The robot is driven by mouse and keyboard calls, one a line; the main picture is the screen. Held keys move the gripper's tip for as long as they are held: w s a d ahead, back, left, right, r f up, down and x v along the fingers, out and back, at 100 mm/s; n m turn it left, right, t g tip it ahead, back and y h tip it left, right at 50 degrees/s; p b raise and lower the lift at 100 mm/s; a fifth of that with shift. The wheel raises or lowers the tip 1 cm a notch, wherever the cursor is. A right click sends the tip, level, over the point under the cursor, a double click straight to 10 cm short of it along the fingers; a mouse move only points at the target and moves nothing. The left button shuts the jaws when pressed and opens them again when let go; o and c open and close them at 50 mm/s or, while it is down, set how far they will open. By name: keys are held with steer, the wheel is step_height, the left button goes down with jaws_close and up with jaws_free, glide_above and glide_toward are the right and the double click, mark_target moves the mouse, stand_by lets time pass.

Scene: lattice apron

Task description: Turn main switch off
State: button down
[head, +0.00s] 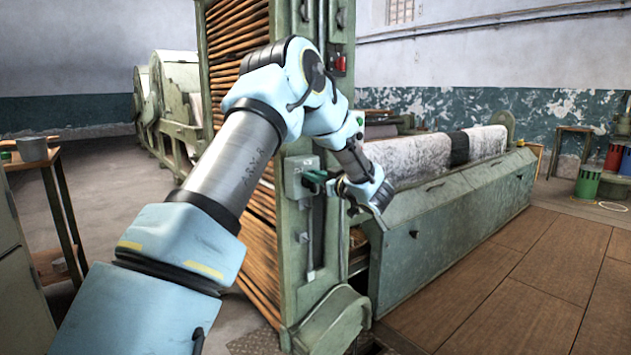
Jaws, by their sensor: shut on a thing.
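A grey-green switch box (298,170) is fixed to the front post of the tall green machine frame, near the middle of the head view. A dark green handle (313,178) sticks out from its right side. My gripper (329,184) reaches in from the right, below my bent arm, and is at this handle. Its jaws are shut on the handle; the fingertips are small and partly hidden, so the exact hold is hard to see. I cannot read any marking on the box.
A red control (339,65) sits higher on the post. Slanted wooden slats (238,45) fill the frame's left side. A long green machine bed (455,215) with pale material runs right. A wooden floor (530,270) lies clear at right. A small table (45,160) stands left.

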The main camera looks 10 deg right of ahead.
mark_target(300, 182)
steer(key=n+b, duration=0.2)
steer(key=b, duration=0.1)
steer(key=a+f+n+b, duration=0.1)
steer(key=n+b, duration=0.5)
steer(key=shift+s+a+f, duration=0.25)
steer(key=shift+s+f, duration=0.1)
steer(key=shift+f, duration=0.05)
steer(key=n+b, duration=0.2)
steer(key=b, duration=0.1)
steer(key=f+n+b, duration=0.1)
steer(key=n+b, duration=0.2)
steer(key=b, duration=0.1)
steer(key=shift+s+a, duration=0.1)
steer(key=shift+a, duration=0.1)
steer(key=shift+n+b, duration=1.2)
steer(key=shift+b, duration=0.05)
steer(key=c, duration=0.9)
jaws_free()
steer(key=shift+o, duration=0.2)
